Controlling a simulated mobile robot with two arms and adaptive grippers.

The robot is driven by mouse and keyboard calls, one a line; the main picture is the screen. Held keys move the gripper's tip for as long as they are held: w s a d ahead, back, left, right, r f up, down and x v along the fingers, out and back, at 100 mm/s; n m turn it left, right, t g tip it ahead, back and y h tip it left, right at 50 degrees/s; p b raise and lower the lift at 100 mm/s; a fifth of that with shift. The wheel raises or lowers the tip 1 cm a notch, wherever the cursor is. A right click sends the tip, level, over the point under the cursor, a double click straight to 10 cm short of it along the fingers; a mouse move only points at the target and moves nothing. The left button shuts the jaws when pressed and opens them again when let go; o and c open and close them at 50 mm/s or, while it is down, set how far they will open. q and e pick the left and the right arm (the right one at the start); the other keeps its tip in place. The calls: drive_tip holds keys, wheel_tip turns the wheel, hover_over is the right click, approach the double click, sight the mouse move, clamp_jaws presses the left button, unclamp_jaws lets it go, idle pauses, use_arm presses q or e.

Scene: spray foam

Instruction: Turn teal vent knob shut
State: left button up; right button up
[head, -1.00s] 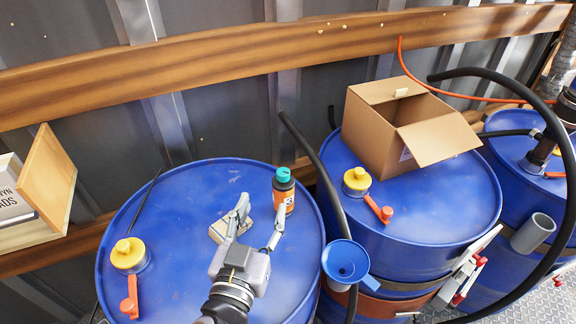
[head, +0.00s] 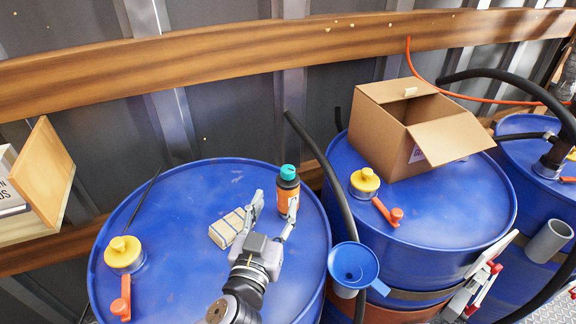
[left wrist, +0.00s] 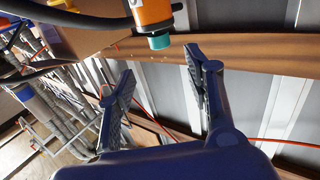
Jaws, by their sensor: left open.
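An orange and black bottle (head: 287,196) stands upright on the left blue drum, with a teal knob (head: 288,172) on top. My left gripper (head: 274,203) is open and empty beside the bottle's lower part. Its right finger overlaps the bottle in the head view; contact cannot be told. In the left wrist view the orange body (left wrist: 150,12) and teal knob (left wrist: 159,42) show at the top, beyond and between the spread fingers of the left gripper (left wrist: 162,62). My right gripper is not in view.
A pale block (head: 226,228) lies on the left drum (head: 180,215), left of my gripper. A yellow cap (head: 124,253) and orange lever sit on its left side. A blue funnel (head: 353,264) and black hose stand to the right. An open cardboard box (head: 384,135) sits on the middle drum.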

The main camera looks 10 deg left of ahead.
sight(286, 174)
use_arm(q)
drive_tip(key=w+p, duration=0.2)
drive_tip(key=w, duration=0.8)
drive_tip(key=shift+w+d+r, duration=0.1)
drive_tip(key=shift+w, duration=0.1)
drive_tip(key=shift+w+p, duration=0.35)
drive_tip(key=shift+w, duration=0.45)
clamp_jaws()
